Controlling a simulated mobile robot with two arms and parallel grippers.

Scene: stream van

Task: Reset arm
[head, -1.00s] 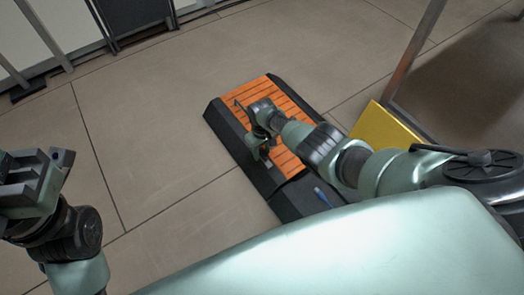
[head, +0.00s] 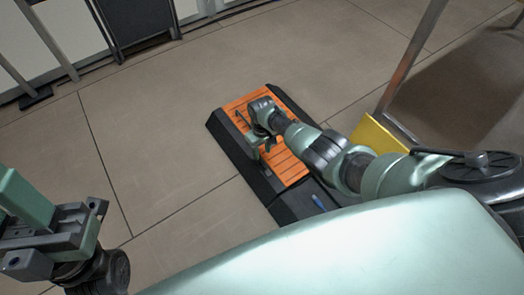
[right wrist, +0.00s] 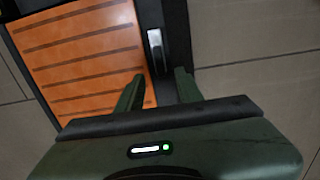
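My right arm reaches over an orange slatted platform with a black frame (head: 236,149) on the floor. My right gripper (head: 262,141) is above this platform in the head view. In the right wrist view its two green fingers (right wrist: 158,92) stand apart with nothing held between them. A small pale, shiny piece (right wrist: 156,45) on the dark strip beside the orange slats shows beyond the fingertips. My left arm is at the lower left of the head view, with its dark gripper end (head: 52,228) clear of the platform; its fingers cannot be made out clearly.
A small blue item (head: 318,202) lies on the black near end of the platform. A yellow panel (head: 376,138) and a metal post (head: 414,58) stand to the right. A dark panel (head: 137,20) is at the back. Tiled floor (head: 160,130) around the platform is clear.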

